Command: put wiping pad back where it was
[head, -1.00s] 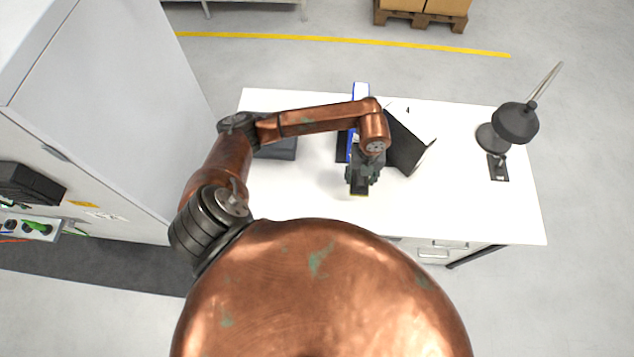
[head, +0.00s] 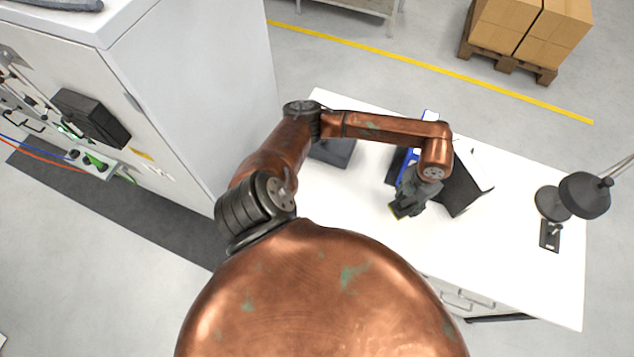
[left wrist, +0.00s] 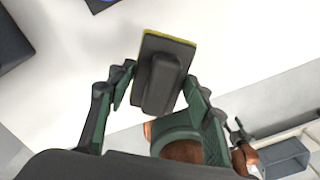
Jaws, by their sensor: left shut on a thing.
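The wiping pad, a dark block with a handle and a yellow edge, shows in the left wrist view (left wrist: 166,72). My left gripper (left wrist: 158,88) is shut on its handle, with one finger on each side. In the head view the left gripper (head: 413,196) holds the pad (head: 397,212) above the white table (head: 350,203), near its front edge. The pad is mostly hidden by the gripper there. My right gripper is not in view.
A grey cabinet (head: 205,90) rises at the left.

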